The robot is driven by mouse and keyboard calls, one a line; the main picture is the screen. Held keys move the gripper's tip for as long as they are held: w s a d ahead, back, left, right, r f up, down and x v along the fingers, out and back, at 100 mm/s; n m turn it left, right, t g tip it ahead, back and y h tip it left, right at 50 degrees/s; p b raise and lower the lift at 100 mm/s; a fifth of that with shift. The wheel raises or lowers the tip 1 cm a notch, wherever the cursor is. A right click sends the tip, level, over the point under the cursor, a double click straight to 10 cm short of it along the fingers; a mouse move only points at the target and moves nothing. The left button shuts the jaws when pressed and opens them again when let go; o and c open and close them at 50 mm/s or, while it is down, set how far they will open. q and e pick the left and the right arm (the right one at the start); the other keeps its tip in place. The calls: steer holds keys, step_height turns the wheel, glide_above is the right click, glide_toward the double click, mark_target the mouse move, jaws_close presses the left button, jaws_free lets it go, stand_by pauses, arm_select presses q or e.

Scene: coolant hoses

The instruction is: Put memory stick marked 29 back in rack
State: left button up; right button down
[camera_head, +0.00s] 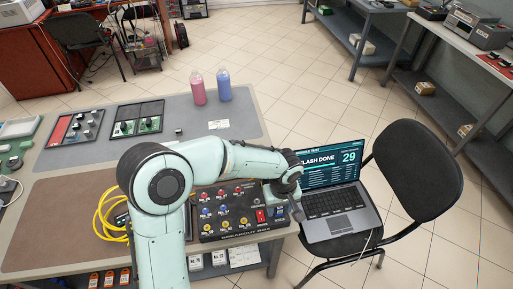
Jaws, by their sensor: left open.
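My left arm reaches over the table, and my left gripper (296,209) is open, pointing down at the left edge of the laptop (337,228). I cannot tell whether its fingers touch anything. The laptop stands open on the black chair and its screen reads "FLASH DONE" and "29". I cannot make out a memory stick marked 29; the gripper covers part of the laptop's left side. My right gripper is not in view.
A breakout box (240,223) with knobs and a yellow cable coil (108,217) lie by my arm. Pink (198,89) and blue (224,86) bottles stand at the table's back. The chair's backrest (413,170) rises right of the laptop. Tiled floor behind is open.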

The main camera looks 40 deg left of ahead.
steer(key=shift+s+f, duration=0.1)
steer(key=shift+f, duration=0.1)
arm_select(q)
jaws_close()
steer(key=shift+r, duration=0.1)
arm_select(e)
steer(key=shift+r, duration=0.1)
